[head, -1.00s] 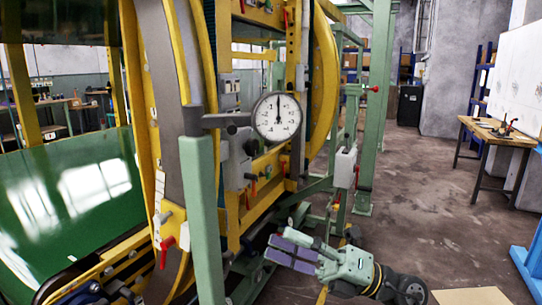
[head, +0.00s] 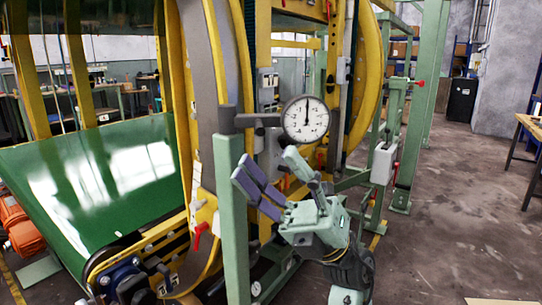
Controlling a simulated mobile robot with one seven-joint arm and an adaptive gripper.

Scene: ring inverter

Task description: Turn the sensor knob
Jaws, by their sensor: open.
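A round white dial gauge (head: 306,119) with a dark needle pointing up sits on a grey bracket (head: 254,120) at the top of a green post (head: 232,215). I cannot tell which small part is the sensor knob; several small grey, red and black fittings show on the machine around the gauge. My gripper (head: 270,170) is open and empty, just below and left of the gauge in the picture. Its purple finger pads face the post and hide part of the machine behind. I cannot tell how far it is from the bracket in depth.
The yellow ring frame (head: 356,80) of the machine rises behind the gauge. A shiny green conveyor belt (head: 100,180) fills the left. A grey box (head: 382,162) is on the green frame at the right. Bare floor (head: 450,220) lies open at the right.

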